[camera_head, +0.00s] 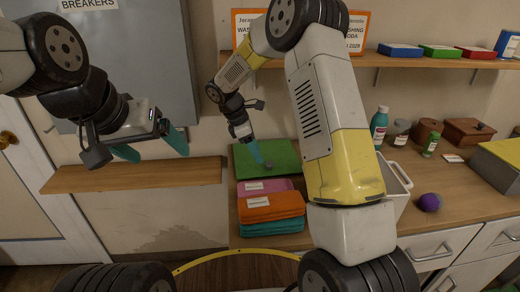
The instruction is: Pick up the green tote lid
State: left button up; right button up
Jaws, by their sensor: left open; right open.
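The green tote lid (286,155) lies flat on the counter against the wall, behind a stack of folded cloths. My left gripper (153,148) is open and empty, held in the air to the left above a wooden shelf. The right arm hides some counter to the right of the lid.
Pink, orange and teal folded cloths (271,207) lie in front of the lid. A white tub (399,184) is partly behind my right arm. Bottles, a purple ball (429,202) and wooden boxes stand right. A wall shelf (440,60) runs above.

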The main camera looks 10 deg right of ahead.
aim_at(270, 163)
jog(key=shift+d, duration=0.6)
jog(key=x, duration=0.2)
jog(key=d+x, duration=0.1)
jog(key=x, duration=0.1)
jog(key=shift+d+f, duration=0.3)
jog(key=shift+f, duration=0.15)
grip_shut()
